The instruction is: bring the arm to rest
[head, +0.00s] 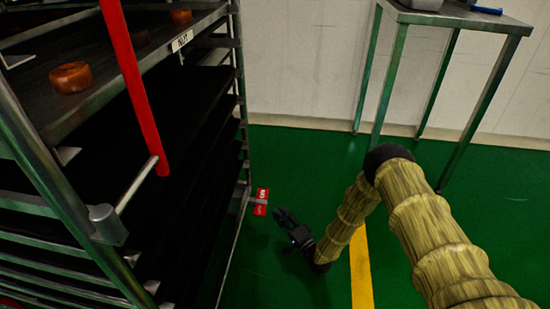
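My arm, in a ribbed yellowish sleeve, comes in from the lower right of the head view, bends at a dark joint and slopes down to the left. My gripper (286,219) is a small dark shape at its end, over the green floor and to the right of the rack. Its fingers point up and left, towards a small red tag. No object shows in it. The fingers are too small and dark to tell whether they are open or shut.
A metal table (458,17) stands at the back right. Green floor is open between.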

